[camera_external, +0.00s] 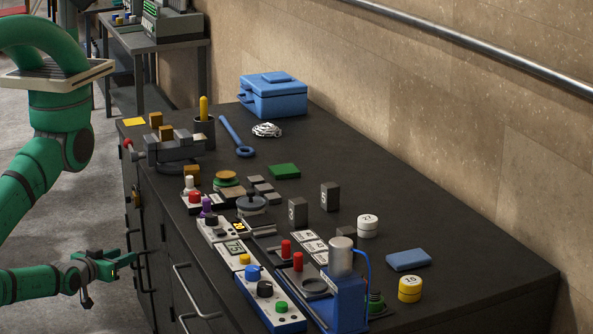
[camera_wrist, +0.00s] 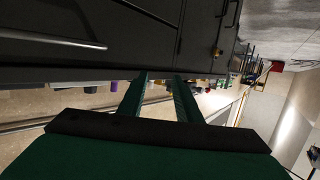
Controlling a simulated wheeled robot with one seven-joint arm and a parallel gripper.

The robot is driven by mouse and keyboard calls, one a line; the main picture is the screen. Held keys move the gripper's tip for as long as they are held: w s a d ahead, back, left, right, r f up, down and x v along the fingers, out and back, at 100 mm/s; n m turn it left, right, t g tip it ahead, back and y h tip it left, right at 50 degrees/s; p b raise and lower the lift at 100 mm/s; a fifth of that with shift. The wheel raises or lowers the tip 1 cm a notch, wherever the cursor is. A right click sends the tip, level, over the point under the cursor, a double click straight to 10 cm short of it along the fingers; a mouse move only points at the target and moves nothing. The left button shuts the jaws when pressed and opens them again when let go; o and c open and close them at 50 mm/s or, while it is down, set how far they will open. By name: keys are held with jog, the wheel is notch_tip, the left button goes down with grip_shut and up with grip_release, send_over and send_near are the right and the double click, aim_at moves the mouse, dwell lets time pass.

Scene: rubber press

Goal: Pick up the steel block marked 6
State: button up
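Two upright dark steel blocks stand near the middle of the bench. The left block (camera_external: 298,211) has a pale digit that looks like a 9 or a 6; it is too small to tell. The right block (camera_external: 330,196) seems to be marked 5. A third low dark block (camera_external: 346,232) sits partly behind the blue press, with no readable mark. My gripper (camera_external: 128,258) is empty, low beside the bench's left front, well away from the blocks. In the wrist view its two fingers (camera_wrist: 160,76) are apart, facing the drawer fronts. No numbered block is readable there.
A blue press (camera_external: 345,295) with a steel cylinder stands at the front edge. Drawer handles (camera_external: 185,290) stick out near my gripper. The bench's right side is mostly clear.

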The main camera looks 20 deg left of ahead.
jog(key=o, duration=0.6)
jog(key=shift+c, duration=0.2)
